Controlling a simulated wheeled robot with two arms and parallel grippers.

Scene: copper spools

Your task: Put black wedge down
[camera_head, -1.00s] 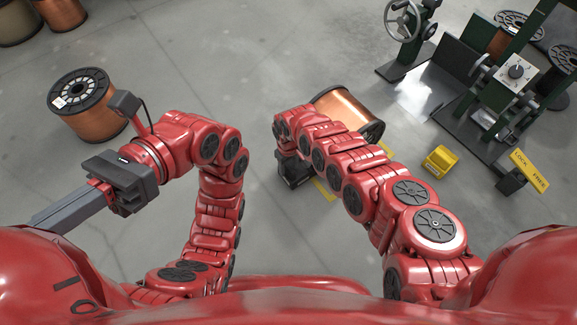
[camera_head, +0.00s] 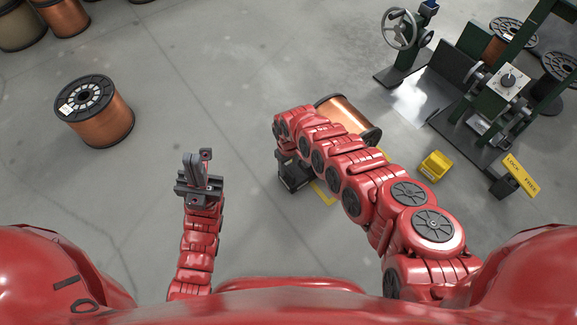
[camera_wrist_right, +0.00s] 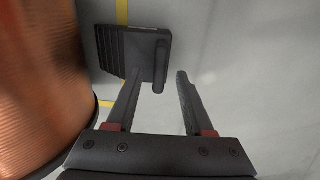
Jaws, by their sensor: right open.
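The black wedge (camera_wrist_right: 125,52) is a ridged dark block with an upright bar-like handle. In the right wrist view it rests on the grey floor, beside a copper spool (camera_wrist_right: 40,90). My right gripper (camera_wrist_right: 159,76) is open, with its two fingertips on either side of the wedge's handle and no clear grip on it. In the head view my right gripper (camera_head: 294,172) is low near the floor, left of the spool (camera_head: 346,116), and the wedge cannot be made out there. My left gripper (camera_head: 199,180) is seen nearly end-on, away from the wedge.
Yellow floor lines (camera_head: 323,192) run by the spool. A yellow block (camera_head: 435,166), a green machine (camera_head: 490,90) and a yellow LOCK/FREE sign (camera_head: 521,175) stand at the right. Another copper spool (camera_head: 103,122) stands at the left. The floor between the left spool and my right arm is clear.

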